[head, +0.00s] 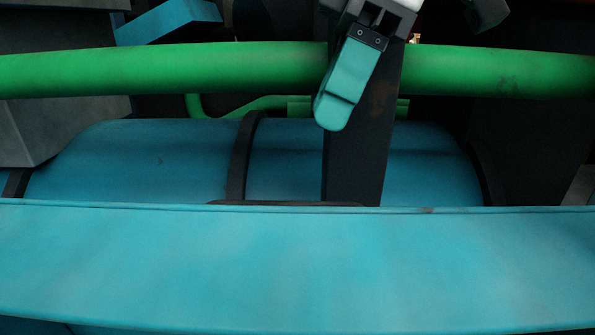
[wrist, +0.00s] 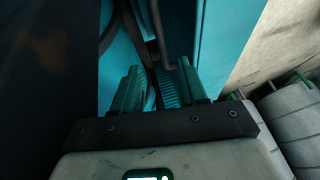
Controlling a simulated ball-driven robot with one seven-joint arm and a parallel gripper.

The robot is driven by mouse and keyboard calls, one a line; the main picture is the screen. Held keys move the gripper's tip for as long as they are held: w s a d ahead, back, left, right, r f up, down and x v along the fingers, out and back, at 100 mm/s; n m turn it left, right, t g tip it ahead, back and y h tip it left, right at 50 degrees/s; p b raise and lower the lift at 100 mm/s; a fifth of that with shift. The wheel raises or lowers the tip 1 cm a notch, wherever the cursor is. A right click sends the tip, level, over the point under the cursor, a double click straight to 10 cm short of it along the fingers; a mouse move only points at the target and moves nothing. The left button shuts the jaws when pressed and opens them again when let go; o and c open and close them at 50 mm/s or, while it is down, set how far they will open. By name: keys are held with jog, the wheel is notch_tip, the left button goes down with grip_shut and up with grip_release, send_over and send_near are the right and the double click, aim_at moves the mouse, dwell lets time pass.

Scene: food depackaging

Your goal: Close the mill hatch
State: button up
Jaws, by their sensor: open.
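A wide turquoise panel (head: 300,265) fills the lower part of the head view, with a straight upper edge. It may be the mill hatch, but I cannot tell for certain, nor whether it is open. My gripper (head: 345,95) hangs at the top centre of the head view, in front of the green bar and above the panel's upper edge. Only one teal finger shows clearly there. In the wrist view my gripper (wrist: 160,85) has its two green fingers apart with nothing held between them. Turquoise surfaces (wrist: 218,35) lie beyond the fingers.
A thick green bar (head: 160,70) runs across the head view behind my gripper. Below it is a rounded blue body (head: 150,155) with dark bands (head: 242,155). A grey block (head: 60,130) stands at the left. A dark area fills the left of the wrist view.

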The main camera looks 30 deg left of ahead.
jog(key=p+x, duration=0.1)
jog(key=x, duration=0.8)
jog(key=shift+s+a+f, duration=0.15)
jog(key=shift+f, duration=0.2)
grip_shut()
